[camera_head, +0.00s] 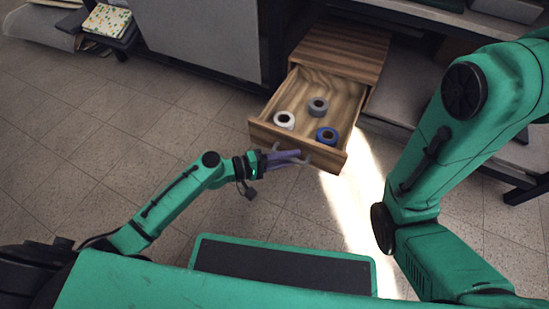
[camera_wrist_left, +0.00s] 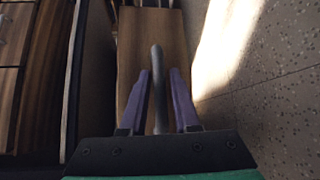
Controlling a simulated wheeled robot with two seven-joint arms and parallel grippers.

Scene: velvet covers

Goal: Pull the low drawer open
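The low wooden drawer (camera_head: 331,160) stands far out of its wooden cabinet (camera_head: 345,48) in the head view. Inside are a white roll (camera_head: 284,120), a grey roll (camera_head: 318,106) and a blue roll (camera_head: 326,135). My left gripper (camera_head: 300,157) is at the drawer front. In the left wrist view its purple fingers (camera_wrist_left: 160,75) stand on either side of the grey handle (camera_wrist_left: 157,60), with gaps showing between them and it, so it is open around the handle. The drawer front (camera_wrist_left: 130,50) lies behind. My right gripper is out of view; only my right arm shows.
Tiled floor (camera_head: 100,120) is free to the left of the drawer. A grey panel (camera_head: 200,35) stands behind left, and a dark bench or shelf frame (camera_head: 500,165) is at the right. A dotted box (camera_head: 106,20) is at the back left.

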